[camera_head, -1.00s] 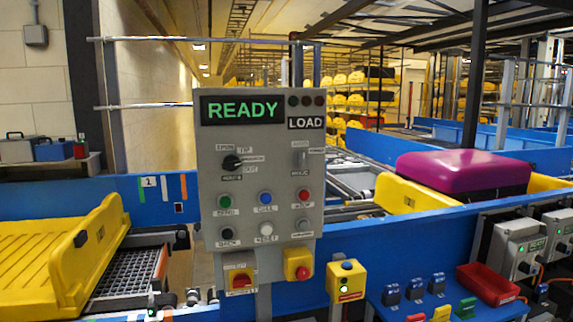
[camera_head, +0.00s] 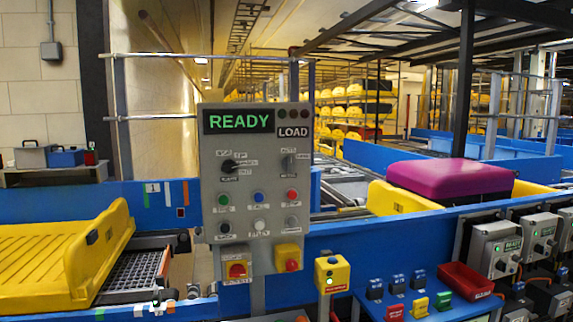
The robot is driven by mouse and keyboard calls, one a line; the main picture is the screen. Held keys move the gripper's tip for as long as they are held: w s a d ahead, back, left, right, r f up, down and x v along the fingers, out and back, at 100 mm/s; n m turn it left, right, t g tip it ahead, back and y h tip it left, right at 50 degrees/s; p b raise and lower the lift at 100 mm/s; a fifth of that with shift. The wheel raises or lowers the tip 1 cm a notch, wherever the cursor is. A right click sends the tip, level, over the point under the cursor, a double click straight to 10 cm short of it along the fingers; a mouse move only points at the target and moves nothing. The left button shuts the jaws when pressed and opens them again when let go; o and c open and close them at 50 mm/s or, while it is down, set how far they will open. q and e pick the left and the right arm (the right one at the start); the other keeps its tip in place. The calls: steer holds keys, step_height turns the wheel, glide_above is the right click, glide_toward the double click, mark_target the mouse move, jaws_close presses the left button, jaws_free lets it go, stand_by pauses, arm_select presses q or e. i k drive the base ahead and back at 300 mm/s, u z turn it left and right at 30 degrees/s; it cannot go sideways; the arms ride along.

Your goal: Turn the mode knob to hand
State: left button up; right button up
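A grey control panel (camera_head: 262,190) stands upright in the middle, with a green READY display (camera_head: 238,121) and a LOAD label (camera_head: 293,131). At its upper right is a selector knob (camera_head: 289,163), which looks like the mode knob; its handle looks near vertical. The small labels around it are blurred, so its exact setting cannot be read. A larger black knob (camera_head: 229,167) with several labels sits at the upper left. Neither of my grippers shows in the view, and nothing touches the panel.
A yellow tray (camera_head: 75,252) lies left, a purple case (camera_head: 450,178) right. A red bin (camera_head: 466,281) sits on a blue shelf. The space before the panel looks clear.

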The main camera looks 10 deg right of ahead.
mark_target(289, 162)
steer(key=z, duration=0.1)
steer(key=i, duration=0.9)
steer(key=u, duration=0.1)
